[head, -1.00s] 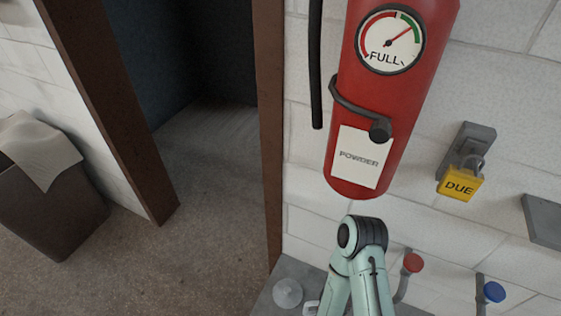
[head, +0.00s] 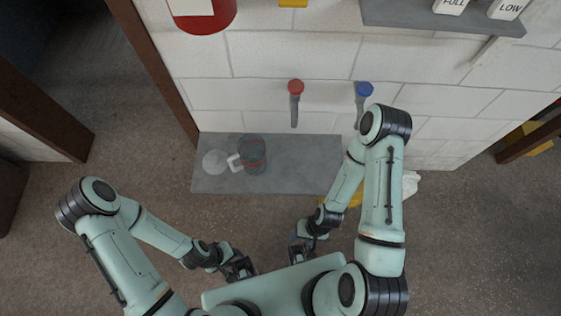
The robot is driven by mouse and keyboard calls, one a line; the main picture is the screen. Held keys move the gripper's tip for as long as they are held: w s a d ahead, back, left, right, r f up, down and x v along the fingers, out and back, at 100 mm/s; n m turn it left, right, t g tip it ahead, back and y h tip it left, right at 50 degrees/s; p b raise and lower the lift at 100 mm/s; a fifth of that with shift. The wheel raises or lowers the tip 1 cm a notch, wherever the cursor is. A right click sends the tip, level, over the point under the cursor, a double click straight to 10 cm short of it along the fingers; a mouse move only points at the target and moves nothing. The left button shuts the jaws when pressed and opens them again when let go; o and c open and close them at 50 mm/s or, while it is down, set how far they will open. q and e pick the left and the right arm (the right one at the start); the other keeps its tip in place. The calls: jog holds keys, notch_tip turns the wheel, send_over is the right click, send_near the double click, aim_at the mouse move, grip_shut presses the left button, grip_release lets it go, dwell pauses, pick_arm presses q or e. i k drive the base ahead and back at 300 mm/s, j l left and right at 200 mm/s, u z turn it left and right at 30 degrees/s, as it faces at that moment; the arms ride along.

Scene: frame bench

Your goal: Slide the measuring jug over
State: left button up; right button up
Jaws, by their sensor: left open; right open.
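In the head view, the measuring jug (head: 253,152) stands on a grey bench (head: 300,170). It is a dark see-through vessel with red markings and a white handle at its left. My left gripper (head: 246,270) is open and empty, below the bench's front edge in the picture and apart from the jug. My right gripper (head: 298,250) is open and empty, also in front of the bench, right of and below the jug. Neither gripper touches the jug.
A clear round object (head: 214,162) sits just left of the jug handle. A red-topped tap (head: 295,88) and a blue-topped tap (head: 364,90) are on the wall. A grey shelf (head: 440,20) and a red extinguisher (head: 205,18) are above. The bench right of the jug looks clear.

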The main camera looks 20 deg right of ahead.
aim_at(251, 147)
jog(key=z, duration=0.2)
jog(key=j+z, duration=0.2)
jog(key=z, duration=0.15)
jog(key=j+z, duration=0.2)
jog(key=z, duration=0.2)
jog(key=j+z, duration=0.2)
jog(key=z, duration=0.15)
jog(key=k+j+z, duration=0.15)
jog(key=j, duration=0.2)
jog(key=j+z, duration=0.15)
jog(key=j, duration=0.2)
jog(key=k+j+z, duration=0.15)
jog(key=j, duration=0.2)
jog(key=k+j, duration=0.1)
jog(key=j, duration=0.25)
jog(key=k+j, duration=0.15)
jog(key=j, duration=0.15)
jog(key=k+j, duration=0.1)
jog(key=j, duration=0.25)
jog(key=i+l, duration=0.25)
jog(key=l, duration=0.15)
